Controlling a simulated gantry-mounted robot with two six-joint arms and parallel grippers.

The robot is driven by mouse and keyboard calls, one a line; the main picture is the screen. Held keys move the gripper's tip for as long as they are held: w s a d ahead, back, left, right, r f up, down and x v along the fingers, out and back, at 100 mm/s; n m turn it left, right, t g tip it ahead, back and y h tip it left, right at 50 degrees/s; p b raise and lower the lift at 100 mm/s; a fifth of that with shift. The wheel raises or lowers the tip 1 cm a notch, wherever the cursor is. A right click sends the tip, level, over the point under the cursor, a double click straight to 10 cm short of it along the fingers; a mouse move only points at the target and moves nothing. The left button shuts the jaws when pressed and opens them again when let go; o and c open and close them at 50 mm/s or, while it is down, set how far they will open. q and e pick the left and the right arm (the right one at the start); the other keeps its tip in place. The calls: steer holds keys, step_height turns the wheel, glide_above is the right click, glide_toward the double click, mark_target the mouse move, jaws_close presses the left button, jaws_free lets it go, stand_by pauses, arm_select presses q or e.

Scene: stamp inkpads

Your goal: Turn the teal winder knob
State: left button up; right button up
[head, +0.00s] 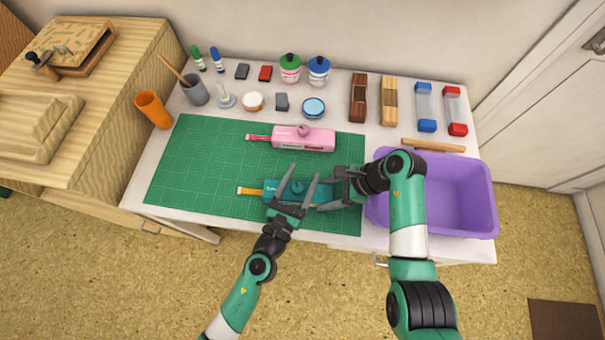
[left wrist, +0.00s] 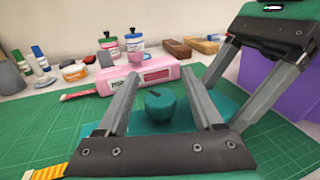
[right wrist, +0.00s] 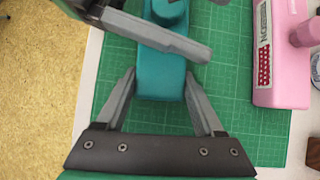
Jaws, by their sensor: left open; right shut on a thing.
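The teal inkpad winder (head: 272,185) lies on the green cutting mat, with an orange-yellow strip out of its left end. Its round teal knob (left wrist: 161,108) stands on top. My left gripper (head: 304,173) is open, its fingers on either side of the knob; the left wrist view shows gaps, so I cannot see contact. My right gripper (head: 322,193) is shut on the right end of the teal winder. In the right wrist view its fingers flank the teal body (right wrist: 160,75), and my left gripper partly covers the knob (right wrist: 168,8).
A pink winder (head: 312,138) lies behind the teal one on the cutting mat (head: 205,160). A purple bin (head: 465,195) stands at the right. Jars, pads, stamps and blocks line the back. The mat's left part is clear.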

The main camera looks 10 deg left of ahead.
arm_select(q)
steer(key=shift+w+d, duration=0.1)
steer(key=shift+w, duration=0.2)
jaws_close()
steer(key=shift+m+h, duration=0.6)
steer(key=shift+h, duration=0.3)
steer(key=shift+s+d+m+g+h, duration=0.1)
steer(key=shift+d+m+g+h, duration=0.1)
steer(key=shift+m+g+h, duration=0.4)
steer(key=shift+s+d+m+g+h, duration=0.15)
steer(key=shift+m+g+h, duration=0.2)
steer(key=shift+h, duration=0.45)
jaws_free()
